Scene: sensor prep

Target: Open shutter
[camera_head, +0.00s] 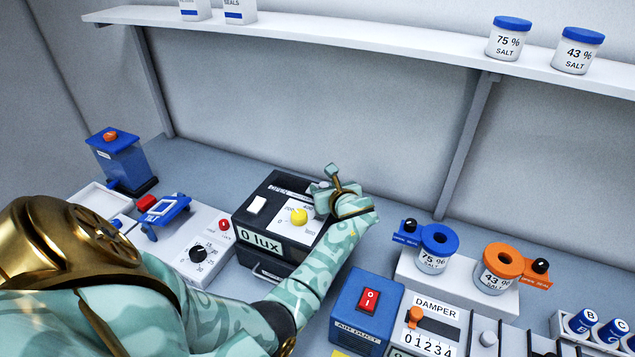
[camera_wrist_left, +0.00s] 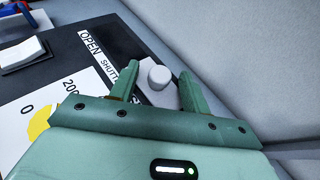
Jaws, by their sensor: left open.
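The black light box (camera_head: 262,205) stands on the bench with a "0 lux" display (camera_head: 262,240), a white rocker switch (camera_head: 257,205) and a yellow dial knob (camera_head: 299,216). In the left wrist view the words "OPEN" and "SHUTTER" run along a label (camera_wrist_left: 106,62) on its dark top. Beside the label is a small white knob (camera_wrist_left: 159,77) on a light plate. My left gripper (camera_wrist_left: 158,80) is open, with the knob showing between its fingertips. I cannot tell whether they touch it. In the head view the left gripper (camera_head: 324,180) is over the box's far right corner.
A grey unit with a black dial (camera_head: 198,253) is left of the box. The blue air duct box (camera_head: 366,312) and the damper panel (camera_head: 437,318) are at front right. Two salt jars (camera_head: 434,249) (camera_head: 498,268) stand on a white block. A shelf (camera_head: 400,52) runs above.

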